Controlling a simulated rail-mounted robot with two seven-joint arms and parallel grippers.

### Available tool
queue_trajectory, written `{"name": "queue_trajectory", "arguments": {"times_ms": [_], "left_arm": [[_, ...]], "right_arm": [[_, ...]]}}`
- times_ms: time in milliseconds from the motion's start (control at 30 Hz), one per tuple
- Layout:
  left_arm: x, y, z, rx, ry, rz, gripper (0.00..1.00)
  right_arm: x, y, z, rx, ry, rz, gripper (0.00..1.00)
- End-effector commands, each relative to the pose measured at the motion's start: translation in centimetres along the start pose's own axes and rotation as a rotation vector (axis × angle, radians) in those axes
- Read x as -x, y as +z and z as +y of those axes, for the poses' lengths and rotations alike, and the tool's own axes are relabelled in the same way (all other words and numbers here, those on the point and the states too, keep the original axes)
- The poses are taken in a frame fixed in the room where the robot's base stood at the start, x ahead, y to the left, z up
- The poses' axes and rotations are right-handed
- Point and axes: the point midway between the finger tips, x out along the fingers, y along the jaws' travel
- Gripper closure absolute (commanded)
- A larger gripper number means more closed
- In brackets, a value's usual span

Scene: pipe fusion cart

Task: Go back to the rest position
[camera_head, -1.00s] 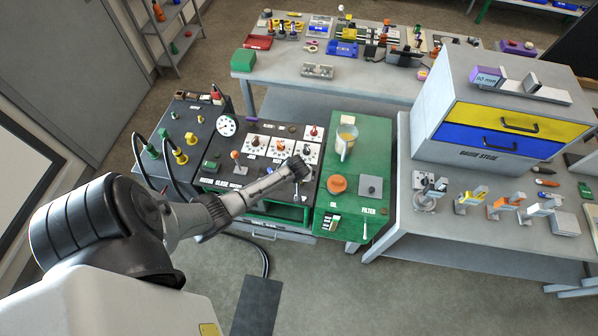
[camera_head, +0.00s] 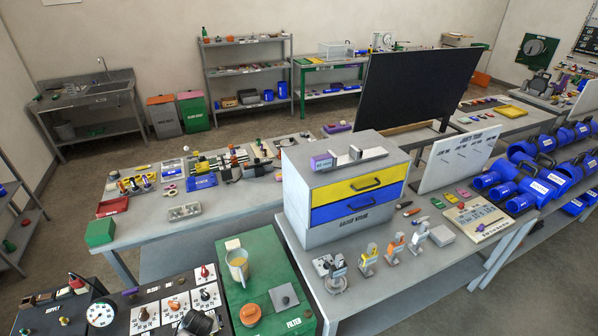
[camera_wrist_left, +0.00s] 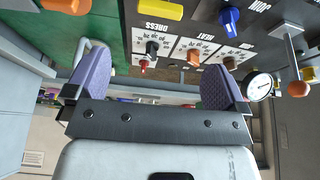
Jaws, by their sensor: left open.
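In the left wrist view my left gripper (camera_wrist_left: 155,84) is open, with its two purple-padded fingers wide apart and nothing between them. It is near the control panel (camera_wrist_left: 190,22), whose dials and labels appear upside down beyond the fingers. In the head view, a dark end part of what looks like my left arm (camera_head: 196,323) shows at the bottom edge, in front of the panel's white dials (camera_head: 206,296). Its fingers cannot be made out there. My right gripper is not in view.
Blue pipe fittings (camera_head: 535,185) lie further right. A work table (camera_head: 150,232) stands behind.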

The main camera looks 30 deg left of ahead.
Motion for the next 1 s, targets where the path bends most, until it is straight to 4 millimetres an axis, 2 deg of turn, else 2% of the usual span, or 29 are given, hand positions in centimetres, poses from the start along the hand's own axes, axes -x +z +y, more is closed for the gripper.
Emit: {"name": "queue_trajectory", "arguments": {"times_ms": [233,467,667,800,867,1000], "left_arm": [[0.0,0.0,0.0,-0.048,-0.001,-0.001,0.0],[0.5,0.8,-0.9,-0.302,-0.06,-0.074,0.0],[6.3,-1.4,2.4,-0.564,-0.029,-0.028,0.0],[11.8,-2.0,5.9,-0.712,0.027,0.047,0.0],[14.6,-1.6,7.2,-0.775,0.055,0.081,0.0],[21.4,1.9,9.1,-0.908,0.136,0.156,0.0]], "right_arm": [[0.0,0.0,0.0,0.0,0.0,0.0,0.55],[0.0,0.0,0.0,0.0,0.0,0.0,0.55],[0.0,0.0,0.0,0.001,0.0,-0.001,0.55],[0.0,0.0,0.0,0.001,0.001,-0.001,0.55],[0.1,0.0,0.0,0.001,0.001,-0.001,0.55],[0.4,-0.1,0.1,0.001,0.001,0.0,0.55]]}}
